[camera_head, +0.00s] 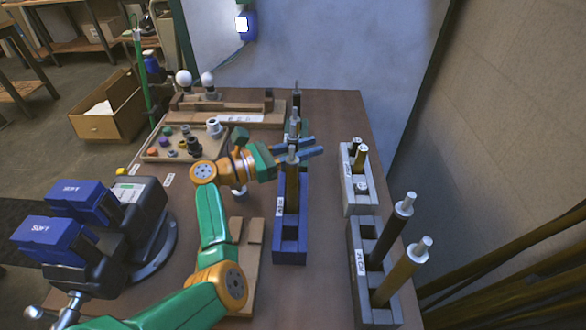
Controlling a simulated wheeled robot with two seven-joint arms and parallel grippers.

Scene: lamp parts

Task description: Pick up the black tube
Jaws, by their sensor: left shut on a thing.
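A blue rack (290,247) stands mid-table with several silver-tipped tubes in a row. A brass tube (292,182) stands nearest in it. Behind it is a black tube (293,130) with a silver tip, upright. My left gripper (306,146) reaches in from the left over the rack, its fingers pointing right. It appears shut on this black tube; the fingers and the brass tube partly hide the contact. I cannot tell whether the tube's lower end is in its slot. My right gripper is out of view.
A grey rack (361,290) at the right holds a tall black tube (390,232) and a brass tube (401,275). A white rack (360,202) with short parts stands behind it. A parts tray (160,150), a wooden stand (235,116) and a dark machine (135,235) occupy the left.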

